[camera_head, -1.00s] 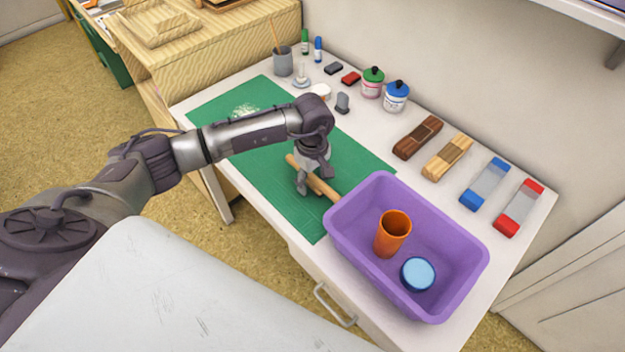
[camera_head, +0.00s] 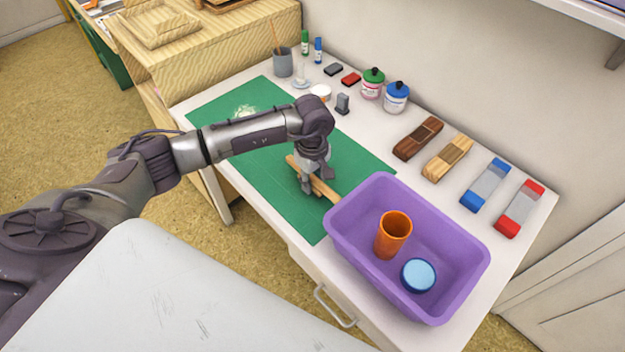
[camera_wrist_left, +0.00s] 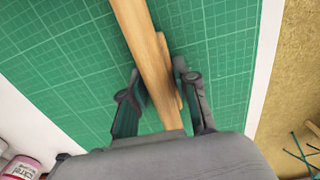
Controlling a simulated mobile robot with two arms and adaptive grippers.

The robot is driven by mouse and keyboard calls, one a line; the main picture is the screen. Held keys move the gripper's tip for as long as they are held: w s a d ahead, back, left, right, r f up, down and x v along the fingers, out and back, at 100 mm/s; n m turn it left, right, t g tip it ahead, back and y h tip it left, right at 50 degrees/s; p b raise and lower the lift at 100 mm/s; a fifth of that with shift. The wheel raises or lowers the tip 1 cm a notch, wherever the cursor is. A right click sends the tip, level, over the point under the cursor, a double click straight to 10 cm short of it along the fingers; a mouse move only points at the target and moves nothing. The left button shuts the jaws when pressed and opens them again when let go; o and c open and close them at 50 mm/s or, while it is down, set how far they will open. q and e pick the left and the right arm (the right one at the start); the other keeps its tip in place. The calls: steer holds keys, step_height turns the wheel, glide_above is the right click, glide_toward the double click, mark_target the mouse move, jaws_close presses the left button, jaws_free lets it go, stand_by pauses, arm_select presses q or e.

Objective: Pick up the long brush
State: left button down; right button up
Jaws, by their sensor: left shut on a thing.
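The long brush, seen as a long light-wood piece (camera_head: 324,190), lies on the green cutting mat (camera_head: 270,185) just left of the purple bin. In the left wrist view its wooden length (camera_wrist_left: 150,45) runs from the top edge down between my fingers. My left gripper (camera_head: 311,188) points down over its middle and is shut on it; it also shows in the left wrist view (camera_wrist_left: 158,100), one finger on each side of the wood. Whether the wood touches the mat under the fingers I cannot tell. My right gripper is not in view.
A purple bin (camera_head: 345,262) close to the right of the wood holds an orange cup (camera_head: 390,240) and a blue-lidded round container (camera_head: 418,275). Jars (camera_head: 396,98), erasers (camera_head: 418,138) and blocks (camera_head: 520,208) line the back of the white table. The mat's left part is mostly clear.

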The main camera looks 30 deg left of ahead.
mark_target(313, 176)
arm_select(q)
steer(key=shift+r+p, duration=0.25)
steer(key=shift+p, duration=0.1)
steer(key=shift+r, duration=0.3)
step_height(313, 176, up, 9)
steer(key=shift+r+b, duration=0.2)
steer(key=shift+b, duration=0.45)
steer(key=c, duration=1.6)
jaws_free()
steer(key=shift+c, duration=1.3)
